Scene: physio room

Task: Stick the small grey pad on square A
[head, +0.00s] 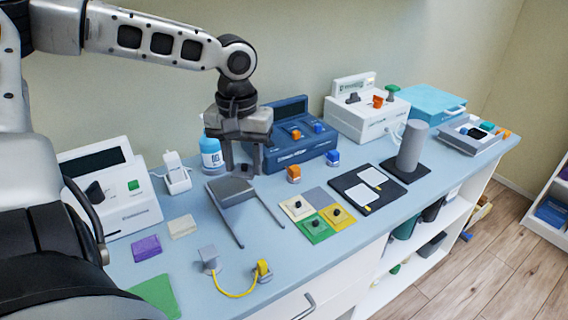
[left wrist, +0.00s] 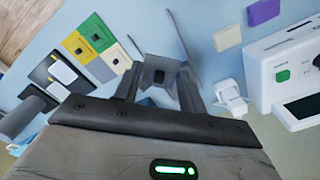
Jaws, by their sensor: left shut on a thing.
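My left gripper (head: 243,172) is shut on the small grey pad (left wrist: 148,68), which has a black knob and shows between the fingers in the left wrist view. In the head view the gripper is above the blue worktop, over a grey stand with two thin rails (head: 228,189); how far above is hard to tell. A black board (head: 352,196) to the right carries two white squares (head: 358,196) and (head: 372,177). Their lettering is too small to read, so I cannot tell which is square A. My right gripper is not in view.
Cream (head: 288,204), yellow (head: 344,222) and green (head: 309,237) knobbed pads sit beside a bare grey square (head: 314,195). A grey cylinder (head: 411,146) stands behind the board. A dark blue device (head: 290,150) is behind the gripper. A yellow cable (head: 236,295) lies in front.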

